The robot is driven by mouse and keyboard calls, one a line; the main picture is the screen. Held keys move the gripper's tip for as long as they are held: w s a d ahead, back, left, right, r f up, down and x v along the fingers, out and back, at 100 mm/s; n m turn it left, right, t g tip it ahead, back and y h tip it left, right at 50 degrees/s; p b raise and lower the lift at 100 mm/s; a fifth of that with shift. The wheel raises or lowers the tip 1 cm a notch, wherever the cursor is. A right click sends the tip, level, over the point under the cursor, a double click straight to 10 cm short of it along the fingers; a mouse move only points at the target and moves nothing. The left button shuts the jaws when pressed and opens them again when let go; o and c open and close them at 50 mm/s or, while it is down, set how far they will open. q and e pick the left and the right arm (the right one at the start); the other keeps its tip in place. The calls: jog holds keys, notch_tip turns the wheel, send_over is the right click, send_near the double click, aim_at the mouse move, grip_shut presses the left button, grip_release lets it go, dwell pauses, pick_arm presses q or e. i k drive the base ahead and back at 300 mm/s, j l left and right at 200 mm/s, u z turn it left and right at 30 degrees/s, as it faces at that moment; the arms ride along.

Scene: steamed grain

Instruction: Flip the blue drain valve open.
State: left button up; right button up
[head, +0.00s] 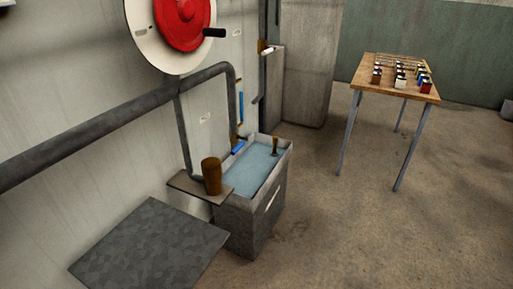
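Two small blue parts show near the basin. A slim upright blue bar (241,106) is at the wall, above the basin's back corner. A short slanted blue handle (238,147) is lower, at the basin's wall-side rim. I cannot tell which one is the drain valve, or whether it is open or shut. The grey basin (263,222) is filled with blue-tinted water (246,172). Neither of my grippers is in view.
A brown cup (211,176) stands on a small shelf (183,184) beside the basin. A grey slab (150,245) is in front. A red wheel (182,20) and thick pipe (90,128) are on the wall. A wooden table (366,66) holds small items. Floor right of the basin is clear.

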aim_at(240, 145)
jog(key=i+l+z, duration=0.15)
jog(key=i+z, duration=0.7)
